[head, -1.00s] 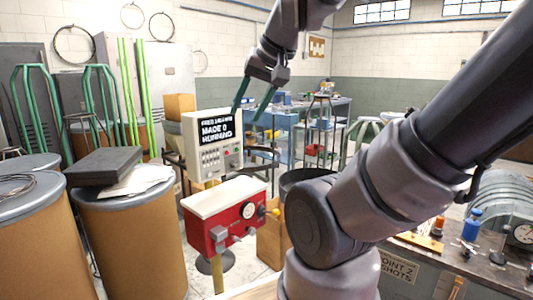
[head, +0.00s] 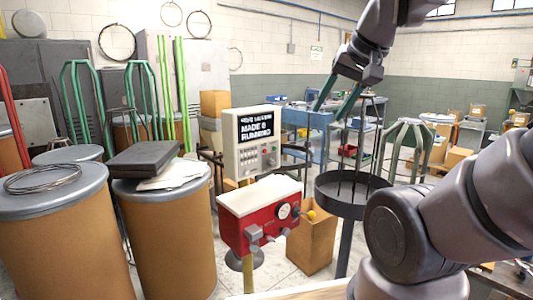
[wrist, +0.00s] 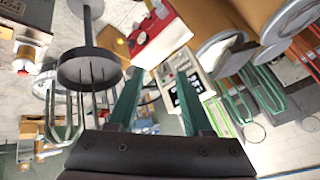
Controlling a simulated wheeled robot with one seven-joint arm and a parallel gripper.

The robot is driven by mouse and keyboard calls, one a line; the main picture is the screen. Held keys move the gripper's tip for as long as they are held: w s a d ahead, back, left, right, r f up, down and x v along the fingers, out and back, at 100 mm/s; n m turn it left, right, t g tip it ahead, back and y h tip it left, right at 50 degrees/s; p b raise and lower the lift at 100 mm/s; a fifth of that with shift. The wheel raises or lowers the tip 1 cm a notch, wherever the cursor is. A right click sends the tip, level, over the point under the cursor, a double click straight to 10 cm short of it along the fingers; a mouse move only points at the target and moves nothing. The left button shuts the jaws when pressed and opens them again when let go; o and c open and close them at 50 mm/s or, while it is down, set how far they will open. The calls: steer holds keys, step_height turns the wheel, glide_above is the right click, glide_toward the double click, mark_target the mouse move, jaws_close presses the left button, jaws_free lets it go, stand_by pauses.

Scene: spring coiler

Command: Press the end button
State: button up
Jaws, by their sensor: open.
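The white control panel (head: 244,152) stands on a post, with a dark screen (head: 256,126) reading "MADE 0" and "RUNNING". Small buttons (head: 262,157) sit below the screen; their labels are too small to read, so I cannot tell which is the end button. The panel also shows in the wrist view (wrist: 172,74), upside down. My gripper (head: 329,112) has two green fingers, spread and empty, and appears to the right of the panel and level with its screen in the head view. In the wrist view, my gripper (wrist: 159,84) has the panel beyond and between its fingers.
A red box with a white top (head: 254,212) stands below the panel, with a dial and yellow knob. A round dark tray on a stand (head: 345,208) is to its right. Brown drums (head: 165,235) stand at the left. A cardboard box (head: 312,242) sits on the floor.

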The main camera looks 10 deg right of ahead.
steer(key=shift+c, duration=0.3)
jaws_close()
stand_by(1.4)
